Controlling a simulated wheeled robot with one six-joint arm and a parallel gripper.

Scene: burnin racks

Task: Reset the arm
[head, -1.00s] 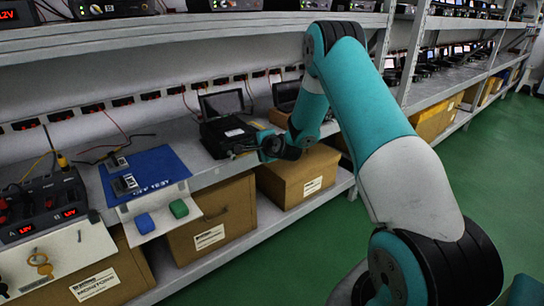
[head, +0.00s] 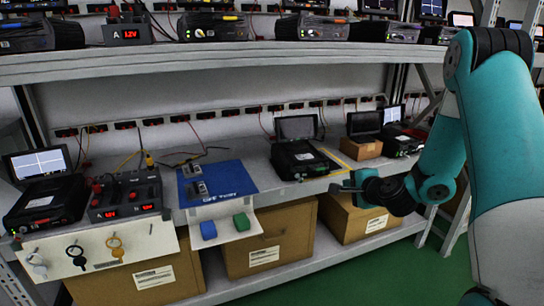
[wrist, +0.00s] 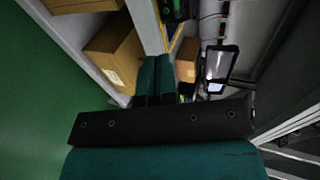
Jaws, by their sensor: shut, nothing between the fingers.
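My teal and black arm comes in from the right in the head view. My gripper (head: 337,187) points left, in front of the shelf edge and below the open black device (head: 302,160). It is shut and empty. In the wrist view its two teal fingers (wrist: 156,75) lie side by side with nothing between them. I cannot tell from the head view exactly how far the gripper is from the shelf edge.
A blue mat (head: 232,176) with two small devices lies on the shelf. Cardboard boxes (head: 268,238) fill the lower shelf. Green floor (head: 385,268) is open in front.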

